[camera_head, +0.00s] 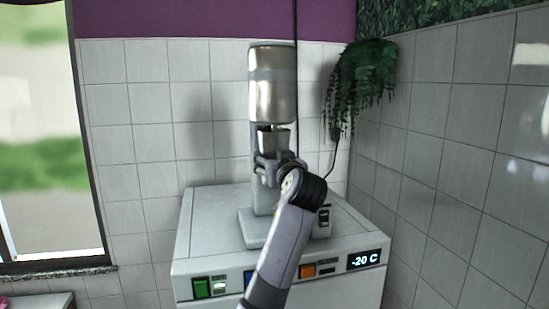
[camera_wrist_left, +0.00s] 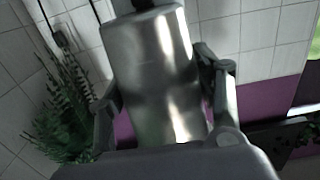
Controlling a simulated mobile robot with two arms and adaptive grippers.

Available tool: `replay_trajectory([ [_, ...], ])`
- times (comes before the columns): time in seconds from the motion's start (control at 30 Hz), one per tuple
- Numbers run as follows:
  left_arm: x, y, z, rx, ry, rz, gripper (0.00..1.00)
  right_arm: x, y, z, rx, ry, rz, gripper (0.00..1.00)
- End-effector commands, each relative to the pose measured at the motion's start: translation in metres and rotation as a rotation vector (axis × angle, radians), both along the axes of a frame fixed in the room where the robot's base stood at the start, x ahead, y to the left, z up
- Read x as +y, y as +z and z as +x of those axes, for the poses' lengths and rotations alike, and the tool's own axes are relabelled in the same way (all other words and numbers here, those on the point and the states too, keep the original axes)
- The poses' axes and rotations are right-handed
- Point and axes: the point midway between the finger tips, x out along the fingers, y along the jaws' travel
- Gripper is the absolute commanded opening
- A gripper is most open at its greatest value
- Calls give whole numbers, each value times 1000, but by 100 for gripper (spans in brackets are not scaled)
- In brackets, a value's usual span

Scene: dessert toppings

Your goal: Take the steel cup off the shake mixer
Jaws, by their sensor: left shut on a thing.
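The shake mixer stands on a white cabinet, with a steel upper housing (camera_head: 272,85) and a grey base (camera_head: 262,226). The steel cup (camera_head: 274,139) is upright just below the housing, with its lower part hidden by my gripper. My left gripper (camera_head: 268,166) is shut on the cup, in front of the mixer's column. In the left wrist view, a shiny steel cylinder shows between the fingers of the left gripper (camera_wrist_left: 165,108); I cannot tell there whether it is cup or housing. My right gripper is not in view.
The white cabinet (camera_head: 205,250) has coloured buttons and a "-20 C" display (camera_head: 367,259). A hanging plant (camera_head: 362,80) is to the right of the mixer and a dark cable runs near it. Tiled walls stand behind and right; a window (camera_head: 40,130) is left.

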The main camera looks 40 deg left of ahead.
Motion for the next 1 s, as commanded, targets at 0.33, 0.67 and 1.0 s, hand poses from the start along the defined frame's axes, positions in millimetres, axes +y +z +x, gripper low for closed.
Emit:
replay_trajectory([
  [0.33,-2,3,-2,4,0,-11,21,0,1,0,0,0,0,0],
  [0.67,-8,4,-9,50,0,-64,21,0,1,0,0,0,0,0],
  [1.0,-8,1,-9,50,1,-63,21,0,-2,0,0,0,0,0],
])
